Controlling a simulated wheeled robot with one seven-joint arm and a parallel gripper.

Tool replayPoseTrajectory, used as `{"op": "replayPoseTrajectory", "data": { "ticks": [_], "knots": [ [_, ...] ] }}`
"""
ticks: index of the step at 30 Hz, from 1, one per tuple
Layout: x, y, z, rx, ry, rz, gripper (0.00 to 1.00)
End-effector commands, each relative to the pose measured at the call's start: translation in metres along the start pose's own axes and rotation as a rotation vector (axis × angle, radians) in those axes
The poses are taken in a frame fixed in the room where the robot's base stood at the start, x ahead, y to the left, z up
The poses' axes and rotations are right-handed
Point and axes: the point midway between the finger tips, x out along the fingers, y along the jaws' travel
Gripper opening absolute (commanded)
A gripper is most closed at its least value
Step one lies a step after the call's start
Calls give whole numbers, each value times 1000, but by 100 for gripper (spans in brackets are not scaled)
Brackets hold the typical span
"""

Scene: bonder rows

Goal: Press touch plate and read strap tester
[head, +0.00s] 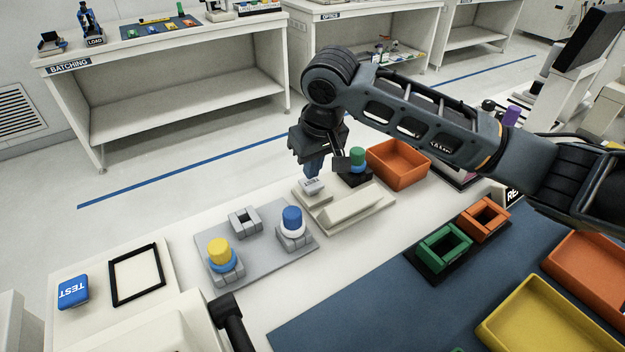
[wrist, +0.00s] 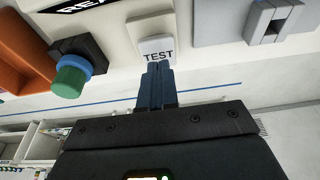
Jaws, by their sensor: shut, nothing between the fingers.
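A white touch plate (wrist: 157,48) lettered TEST sits on a pale tester base (wrist: 148,24). In the head view the touch plate (head: 313,187) is at the left end of the tester base (head: 335,222), beside a sloped white housing (head: 350,205). My gripper (head: 312,172) points down just over the plate, its blue fingers together and empty. In the wrist view its fingertips (wrist: 159,66) overlap the plate's lettered edge; I cannot tell whether they touch. A dark panel (wrist: 75,4) reading "REA" is cut off at the top of the wrist view. No full reading is visible.
A grey fixture (head: 262,262) holds yellow- and blue-topped parts. A green-topped part (head: 357,157) and orange bin (head: 398,163) stand close behind the tester. Green and orange holders (head: 443,247) stand right.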

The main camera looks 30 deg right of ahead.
Motion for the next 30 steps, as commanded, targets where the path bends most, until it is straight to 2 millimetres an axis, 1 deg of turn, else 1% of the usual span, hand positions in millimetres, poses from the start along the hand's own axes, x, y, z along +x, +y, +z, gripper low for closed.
{"op": "replayPoseTrajectory", "data": {
  "ticks": [28, 30],
  "knots": [
    [24, 0, 6, 1, -1, -1, 0],
    [23, 0, 6, 1, -1, 0, 0]
  ]
}}
